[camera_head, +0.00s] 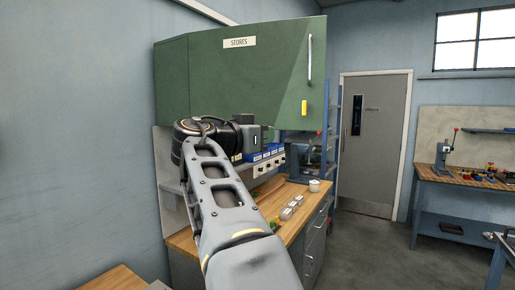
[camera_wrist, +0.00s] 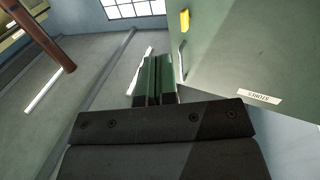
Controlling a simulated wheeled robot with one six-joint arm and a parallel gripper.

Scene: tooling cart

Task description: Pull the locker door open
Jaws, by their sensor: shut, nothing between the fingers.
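The locker is a green cabinet (camera_head: 172,80) on the left wall. Its green door (camera_head: 245,75) bears a STORES label, a vertical bar handle (camera_head: 309,60) and a yellow tag (camera_head: 304,107). The door appears swung well out from the cabinet, its outer face towards me; the inside is hidden. In the wrist view the door (camera_wrist: 245,45) is at upper right, with its handle (camera_wrist: 182,62) and tag (camera_wrist: 185,20). My gripper (camera_wrist: 155,62) is shut and empty, apart from the handle and to its left in that view. In the head view my arm hides the fingertips.
Below the door is a wooden workbench (camera_head: 180,242) with blue bins (camera_head: 273,150), a white cup (camera_head: 314,185) and small parts. A grey room door (camera_head: 374,140) is behind. A second bench (camera_head: 470,182) stands at right. The floor between is clear.

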